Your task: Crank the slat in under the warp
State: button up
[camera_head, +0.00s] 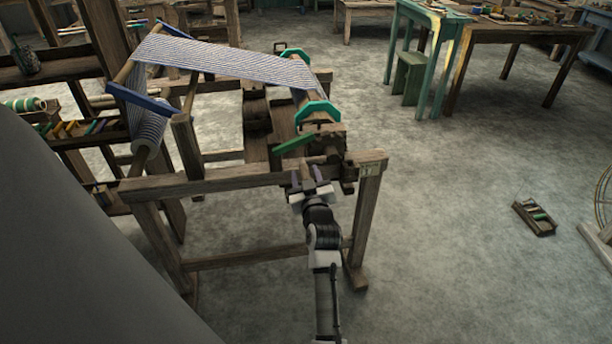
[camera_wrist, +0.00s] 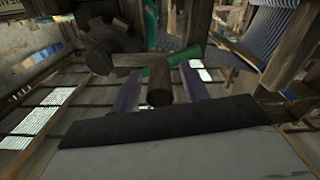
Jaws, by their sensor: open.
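The striped blue-and-white warp (camera_head: 220,60) runs across the top of the wooden loom to a beam with green octagonal end plates (camera_head: 318,112). A green bar (camera_head: 295,144) stands out by the near end of that beam and also shows in the wrist view (camera_wrist: 183,57). A short round wooden peg (camera_wrist: 160,86) points at the wrist camera in front of the green bar. My gripper (camera_head: 307,178) is open at the loom's near right corner, with its two purple fingers on either side of the peg. I cannot make out a slat under the warp.
A blue bar (camera_head: 140,98) lies by the warp at the loom's left. The loom's front rail (camera_head: 215,181) and right post (camera_head: 367,205) are close to my gripper. A wooden tool (camera_head: 534,217) lies on the right floor. The floor between is clear.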

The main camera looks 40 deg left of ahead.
grip_shut()
jog(key=shift+r+m+p, duration=0.3)
dwell(0.6)
